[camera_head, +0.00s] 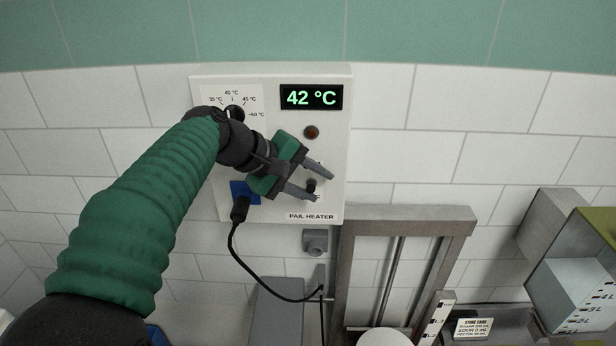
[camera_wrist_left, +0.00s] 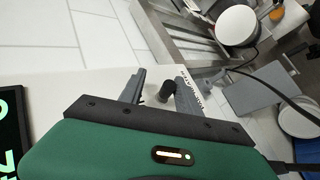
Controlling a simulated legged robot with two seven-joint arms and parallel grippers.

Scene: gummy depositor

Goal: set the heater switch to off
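The pail heater panel (camera_head: 335,155) is a white box on the tiled wall with a lit display (camera_head: 311,97) reading 42 °C. The heater switch (camera_head: 312,186) is a small black toggle low on the panel, above the PAIL HEATER label. My left gripper (camera_head: 317,184) is open, with its two grey fingers on either side of the switch in the head view. In the left wrist view the dark switch (camera_wrist_left: 168,90) stands between the spread fingertips (camera_wrist_left: 160,82). I cannot tell whether a finger touches it. The switch's lettering is mostly hidden. My right gripper is not in view.
A temperature dial (camera_head: 235,113) is partly behind my left wrist. A black cable runs from a plug (camera_head: 240,208) at the panel's lower left. A metal frame (camera_head: 408,222) stands below right, with a measuring container (camera_head: 572,292) farther right.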

